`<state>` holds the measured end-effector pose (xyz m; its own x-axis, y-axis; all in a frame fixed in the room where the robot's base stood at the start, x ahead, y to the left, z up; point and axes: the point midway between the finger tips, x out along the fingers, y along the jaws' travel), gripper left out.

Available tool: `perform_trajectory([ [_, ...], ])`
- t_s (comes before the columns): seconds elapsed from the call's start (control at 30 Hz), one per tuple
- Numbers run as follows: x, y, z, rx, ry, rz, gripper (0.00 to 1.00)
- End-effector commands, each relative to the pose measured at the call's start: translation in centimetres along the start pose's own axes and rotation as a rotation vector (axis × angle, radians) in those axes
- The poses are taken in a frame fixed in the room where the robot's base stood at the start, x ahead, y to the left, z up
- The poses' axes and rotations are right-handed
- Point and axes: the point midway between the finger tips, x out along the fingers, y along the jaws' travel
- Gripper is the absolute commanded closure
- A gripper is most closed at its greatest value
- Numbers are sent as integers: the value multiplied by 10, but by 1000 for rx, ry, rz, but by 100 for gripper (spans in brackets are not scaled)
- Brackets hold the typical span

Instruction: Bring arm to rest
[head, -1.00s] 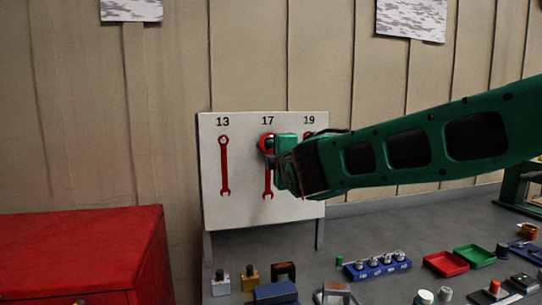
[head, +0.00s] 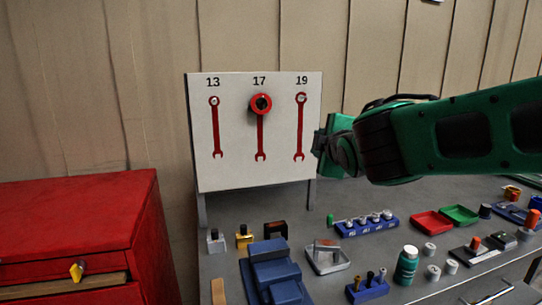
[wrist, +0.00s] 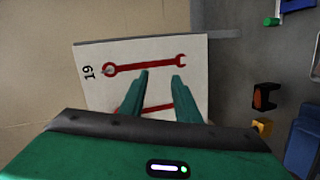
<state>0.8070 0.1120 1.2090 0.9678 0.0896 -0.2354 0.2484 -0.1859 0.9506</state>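My green gripper (head: 322,148) is at the right edge of the white board (head: 235,172) in the head view. In the wrist view its two fingers (wrist: 161,77) stand apart with nothing between them, in front of the board (wrist: 195,52). The board carries red wrench shapes under 13, 17 and 19. A red round thing with a dark centre (head: 261,103) sits at the top of the 17 shape. The 19 shape (wrist: 145,65) is clear in the wrist view; another red shape is partly hidden behind the fingers.
A red cabinet (head: 75,222) with a slightly open drawer stands at the left. The grey bench (head: 380,205) holds a blue socket holder (head: 366,226), red (head: 432,223) and green (head: 460,215) trays, a green bottle (head: 406,265) and a blue vise-like block (head: 272,270). Space beneath my arm is cluttered.

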Motion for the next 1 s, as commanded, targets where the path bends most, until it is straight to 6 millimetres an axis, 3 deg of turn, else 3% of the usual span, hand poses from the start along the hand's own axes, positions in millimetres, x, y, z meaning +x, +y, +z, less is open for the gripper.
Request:
perform_trajectory([
  [0.03, -3, -8, 35, 67, -65, -44, 71],
  [0.1, -11, -24, 78, 167, -151, -109, 71],
  [0.27, -44, -65, 169, 418, -364, -238, 71],
  [0.4, -90, -106, 236, 660, -568, -330, 71],
  [0.5, -133, -138, 275, 846, -724, -386, 71],
  [0.6, -181, -171, 304, 1042, -889, -435, 71],
  [0.7, -233, -204, 320, 1240, -1058, -475, 71],
  [0.9, -316, -251, 320, 1550, -1337, -529, 71],
  [1.0, -337, -263, 314, 1630, -1417, -544, 71],
])
